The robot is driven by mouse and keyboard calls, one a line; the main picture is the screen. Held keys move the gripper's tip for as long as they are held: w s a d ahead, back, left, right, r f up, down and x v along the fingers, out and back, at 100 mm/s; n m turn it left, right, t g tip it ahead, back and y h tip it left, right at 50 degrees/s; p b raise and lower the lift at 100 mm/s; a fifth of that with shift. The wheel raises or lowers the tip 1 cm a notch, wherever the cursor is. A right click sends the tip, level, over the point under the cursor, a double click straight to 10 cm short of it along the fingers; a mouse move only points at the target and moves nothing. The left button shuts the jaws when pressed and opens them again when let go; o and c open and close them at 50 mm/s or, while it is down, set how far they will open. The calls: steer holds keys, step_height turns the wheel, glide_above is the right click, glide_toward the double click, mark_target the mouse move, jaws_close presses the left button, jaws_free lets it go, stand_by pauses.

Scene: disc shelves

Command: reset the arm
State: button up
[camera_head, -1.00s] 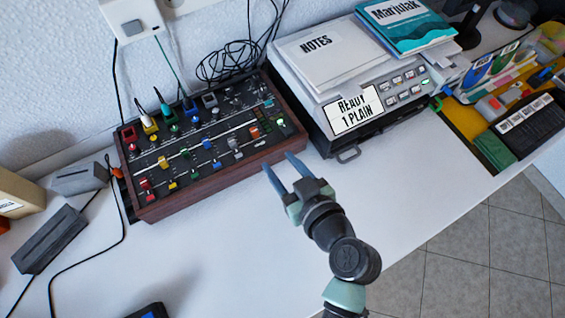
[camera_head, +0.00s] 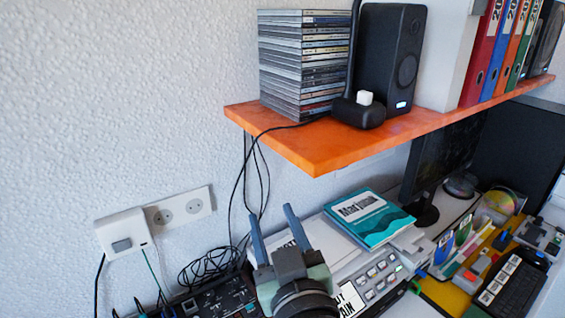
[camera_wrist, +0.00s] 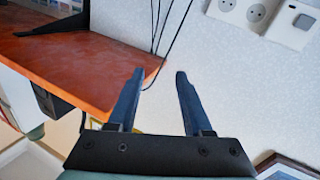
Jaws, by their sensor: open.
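My gripper (camera_head: 273,231) is open and empty. In the head view it is raised in front of the printer and the wall, below the orange shelf, with its two blue-grey fingers pointing up. In the wrist view my gripper (camera_wrist: 155,85) shows its fingers apart with only wall and the shelf's edge behind them. The orange shelf (camera_head: 330,150) also fills the upper left of the wrist view (camera_wrist: 80,75). My arm below the gripper is mostly out of the picture.
On the shelf stand a stack of disc cases (camera_head: 300,65), a black speaker (camera_head: 392,60) and several binders (camera_head: 485,55). Below are a printer (camera_head: 375,285) with a teal book (camera_head: 365,218) on top, a mixer (camera_head: 215,300) and loose cables. A socket (camera_head: 180,207) is on the wall.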

steer(key=s+r+m+t+h+p, duration=0.2)
steer(key=s+r+t, duration=0.3)
steer(key=r, duration=1.3)
steer(key=s+d+r+m+t+h+p, duration=0.1)
steer(key=s+r, duration=0.6)
steer(key=r, duration=1)
steer(key=m+t+h+p, duration=0.1)
steer(key=m+t, duration=0.1)
steer(key=t, duration=0.1)
steer(key=shift+r+t, duration=0.4)
steer(key=shift+s, duration=0.1)
